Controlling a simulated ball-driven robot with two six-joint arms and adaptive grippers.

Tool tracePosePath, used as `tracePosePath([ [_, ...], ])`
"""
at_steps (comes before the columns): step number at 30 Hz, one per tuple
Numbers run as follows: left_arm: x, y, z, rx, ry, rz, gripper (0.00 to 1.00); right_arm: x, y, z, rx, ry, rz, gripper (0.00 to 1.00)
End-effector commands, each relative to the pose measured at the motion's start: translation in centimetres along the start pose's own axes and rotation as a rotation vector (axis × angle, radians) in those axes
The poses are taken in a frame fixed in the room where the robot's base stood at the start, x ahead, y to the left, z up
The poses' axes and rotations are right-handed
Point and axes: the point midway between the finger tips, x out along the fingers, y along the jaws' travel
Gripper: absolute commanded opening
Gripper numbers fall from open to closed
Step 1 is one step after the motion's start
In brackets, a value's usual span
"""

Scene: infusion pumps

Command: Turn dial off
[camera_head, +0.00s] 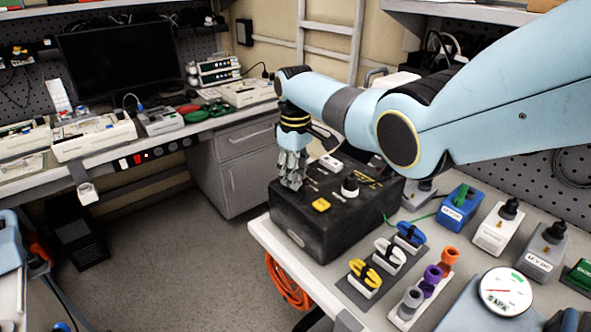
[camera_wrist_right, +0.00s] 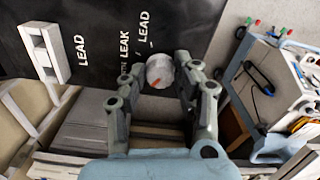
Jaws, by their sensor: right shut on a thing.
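A black pump box (camera_head: 325,222) stands on the near right bench, with a yellow button, a black knob on a white base and a white switch on its top. My right gripper (camera_head: 291,180) reaches down from above onto the box's far left part. In the right wrist view a round white dial (camera_wrist_right: 160,70) with an orange pointer mark sits on the black panel (camera_wrist_right: 100,30), beside the words LEAD and LEAK. The fingers of my right gripper (camera_wrist_right: 164,72) are shut on this dial, one on each side. The gripper hides the dial in the head view. My left gripper is not in view.
Right of the box are blue, white and yellow clips (camera_head: 365,277), orange and purple cups (camera_head: 433,277), connector boxes (camera_head: 495,232) and a round gauge (camera_head: 505,292). A grey cabinet and a bench with devices stand behind. The floor (camera_head: 190,250) at left is open.

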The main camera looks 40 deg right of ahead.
Motion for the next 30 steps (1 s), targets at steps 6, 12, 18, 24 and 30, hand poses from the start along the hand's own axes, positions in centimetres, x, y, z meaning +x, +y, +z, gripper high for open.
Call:
tracePosePath([
  [6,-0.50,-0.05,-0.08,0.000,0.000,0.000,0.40,-0.15,-0.01,-0.12,-0.115,0.003,0.001,0.00],
  [12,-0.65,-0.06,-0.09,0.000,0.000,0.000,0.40,-0.12,-0.01,-0.14,-0.172,0.003,0.001,0.00],
  [18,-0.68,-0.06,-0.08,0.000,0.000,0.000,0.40,-0.10,-0.01,-0.14,-0.191,0.004,0.001,0.00],
  [24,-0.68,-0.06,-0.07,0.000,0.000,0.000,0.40,-0.09,-0.01,-0.14,-0.192,0.003,0.001,0.00],
  [30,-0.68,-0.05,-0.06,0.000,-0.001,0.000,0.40,-0.08,-0.02,-0.13,-0.191,0.003,0.001,0.42],
])
